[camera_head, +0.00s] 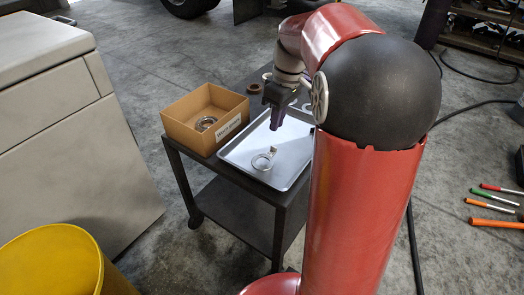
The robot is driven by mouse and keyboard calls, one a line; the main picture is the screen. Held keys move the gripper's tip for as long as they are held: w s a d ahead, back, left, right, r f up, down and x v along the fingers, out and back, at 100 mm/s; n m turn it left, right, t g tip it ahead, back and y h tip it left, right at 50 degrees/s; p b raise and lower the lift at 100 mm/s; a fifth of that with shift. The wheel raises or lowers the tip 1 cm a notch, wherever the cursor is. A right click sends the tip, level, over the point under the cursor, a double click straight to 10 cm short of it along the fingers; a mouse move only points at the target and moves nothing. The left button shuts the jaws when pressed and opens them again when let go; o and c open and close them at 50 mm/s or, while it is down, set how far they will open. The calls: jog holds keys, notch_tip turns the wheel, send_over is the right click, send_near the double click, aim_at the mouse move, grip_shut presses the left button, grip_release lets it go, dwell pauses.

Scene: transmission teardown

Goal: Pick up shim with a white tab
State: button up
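A shim with a white tab (262,162) lies on the metal tray (232,158), near its front left part. It is a thin ring, and its pale tab points up and to the right. My gripper (277,122) hangs above the tray, pointing down, higher than the shim and apart from it. Its fingers look dark purple. They are too small and overlapped to show whether they are open or shut. My arm hides the right side of the tray.
A labelled cardboard box (176,124) with metal rings (206,123) in it stands left of the tray on a dark cart (240,197). A brown ring (254,88) lies behind the tray. A yellow bin (50,262) and grey cabinet (75,150) stand at left.

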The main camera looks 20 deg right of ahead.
aim_at(273, 146)
jog(key=shift+n, duration=0.3)
jog(key=f, duration=0.5)
jog(key=w+f+b, duration=0.1)
jog(key=f, duration=0.2)
jog(key=shift+a+f, duration=0.1)
jog(key=shift+f, duration=0.1)
grip_shut()
jog(key=shift+r, duration=0.1)
